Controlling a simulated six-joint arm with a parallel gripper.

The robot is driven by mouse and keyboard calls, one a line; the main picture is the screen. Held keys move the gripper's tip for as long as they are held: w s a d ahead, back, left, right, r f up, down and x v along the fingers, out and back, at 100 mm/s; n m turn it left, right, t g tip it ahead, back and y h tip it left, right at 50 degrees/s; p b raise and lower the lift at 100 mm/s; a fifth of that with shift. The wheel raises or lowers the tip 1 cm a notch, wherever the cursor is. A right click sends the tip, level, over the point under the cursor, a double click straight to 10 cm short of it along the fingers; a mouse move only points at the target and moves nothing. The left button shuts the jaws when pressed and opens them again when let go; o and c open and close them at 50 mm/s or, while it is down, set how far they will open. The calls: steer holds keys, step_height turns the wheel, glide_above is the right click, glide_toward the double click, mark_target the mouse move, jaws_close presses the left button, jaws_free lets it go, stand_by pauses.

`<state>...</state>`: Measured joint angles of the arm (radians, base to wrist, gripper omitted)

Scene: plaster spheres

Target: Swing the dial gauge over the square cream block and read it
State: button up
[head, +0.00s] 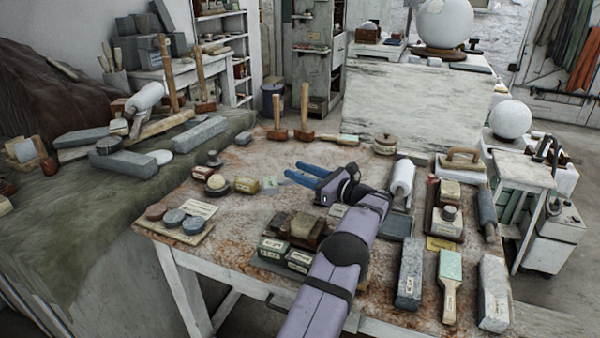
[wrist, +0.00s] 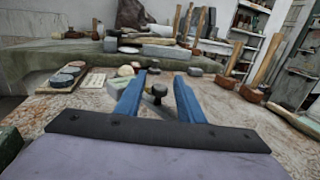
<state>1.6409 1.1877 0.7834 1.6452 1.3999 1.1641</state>
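My gripper (head: 293,169) reaches left over the middle of the rust-stained table (head: 335,160). Its two blue fingers stand apart in the wrist view (wrist: 160,88). A small dark knobbed piece (wrist: 159,92) shows between them; no finger visibly grips it. I cannot make out a dial gauge for certain. A dark piece with a pale round top (head: 448,213) on a brown base at the right may be it. A cream block (head: 449,191) sits just behind that piece, well to the right of my gripper; I cannot tell whether it is the square one.
Small labelled boxes (head: 272,248) stand close to my forearm. A white roller (head: 402,178) lies right of my wrist. Round discs (head: 173,217) and a pale ball (head: 217,182) sit at the left. Mallets (head: 304,120) stand at the back. Some bare tabletop lies behind my gripper.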

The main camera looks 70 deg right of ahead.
steer(key=shift+s, duration=0.1)
steer(key=b+v, duration=0.1)
steer(key=v, duration=0.6)
stand_by(0.4)
steer(key=w+a+r+m+p, duration=0.1)
steer(key=w+a+r+p, duration=0.25)
steer(key=r, duration=0.55)
steer(key=f+m+g+h, duration=0.1)
steer(key=f+h, duration=0.1)
steer(key=f, duration=0.1)
steer(key=s+f+m+g+h, duration=0.1)
steer(key=f+h, duration=0.1)
steer(key=f, duration=0.1)
steer(key=s+d+f+m+g+h+b, duration=0.1)
steer(key=f+h, duration=0.1)
steer(key=f, duration=0.1)
steer(key=shift+s, duration=0.15)
